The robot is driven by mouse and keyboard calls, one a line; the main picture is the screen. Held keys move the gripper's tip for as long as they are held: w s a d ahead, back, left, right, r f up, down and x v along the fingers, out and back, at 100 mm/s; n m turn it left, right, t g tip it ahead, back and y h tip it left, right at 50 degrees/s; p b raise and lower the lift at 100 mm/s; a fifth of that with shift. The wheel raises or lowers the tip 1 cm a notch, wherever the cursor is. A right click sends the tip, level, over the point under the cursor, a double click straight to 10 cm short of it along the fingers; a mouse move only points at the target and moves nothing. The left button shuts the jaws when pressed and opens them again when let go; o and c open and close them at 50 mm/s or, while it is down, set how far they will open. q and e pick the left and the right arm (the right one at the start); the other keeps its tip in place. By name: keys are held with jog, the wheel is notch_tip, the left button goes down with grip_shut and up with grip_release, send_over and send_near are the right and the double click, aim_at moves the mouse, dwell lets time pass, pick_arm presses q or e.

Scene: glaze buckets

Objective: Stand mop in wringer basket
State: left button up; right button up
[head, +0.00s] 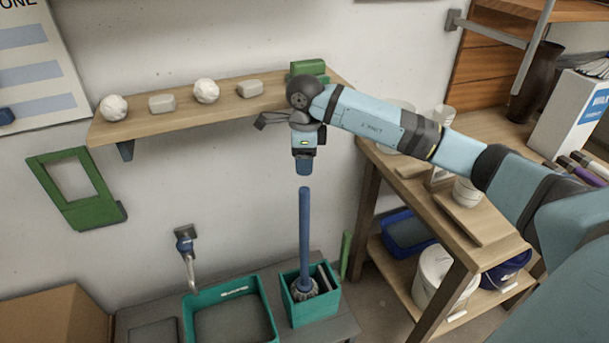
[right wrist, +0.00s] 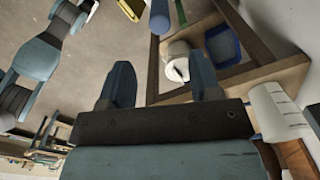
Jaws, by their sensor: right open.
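The mop shows in the head view as a blue handle (head: 305,230) standing nearly upright, with a grey mop head (head: 303,289) down inside a small teal bucket (head: 315,312). Grey slats, which may be the wringer basket, show at the bucket's right side; I cannot tell whether the mop head is in them. My right gripper (head: 304,170) hangs just above the handle's top end, pointing down. In the right wrist view its two fingers (right wrist: 163,88) are apart with nothing between them, and the blue handle (right wrist: 160,16) shows beyond them at the top. My left gripper cannot be made out.
A wide teal tub (head: 270,328) stands left of the bucket below a wall tap (head: 186,245). A wall shelf (head: 180,121) with several lumps runs behind my gripper. A wooden bench (head: 378,205) with buckets stands at right.

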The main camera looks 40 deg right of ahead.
jog(key=s+a+f+m+t+y, duration=0.15)
jog(key=s+a+m+y, duration=0.25)
jog(key=a+y, duration=0.4)
jog(key=s+a+f+m+t+y, duration=0.1)
jog(key=s+a+m+t+y, duration=0.25)
jog(key=a, duration=0.65)
jog(key=s+a+f+m+y, duration=0.2)
jog(key=s+a+m+y, duration=0.2)
jog(key=a+y, duration=0.45)
jog(key=s+d+f+m+t+h, duration=0.25)
jog(key=f+m+t+h, duration=0.4)
jog(key=m, duration=0.65)
jog(key=s+d+f+m+t+h, duration=0.1)
jog(key=d+f+m+t+h, duration=0.45)
jog(key=m, duration=0.65)
jog(key=s+f+m+g+h, duration=0.4)
jog(key=s+f+m+g, duration=0.2)
jog(key=s+f, duration=0.5)
jog(key=shift+s+d+m+h, duration=0.3)
jog(key=shift+d+m+h, duration=0.1)
jog(key=shift+m, duration=0.45)
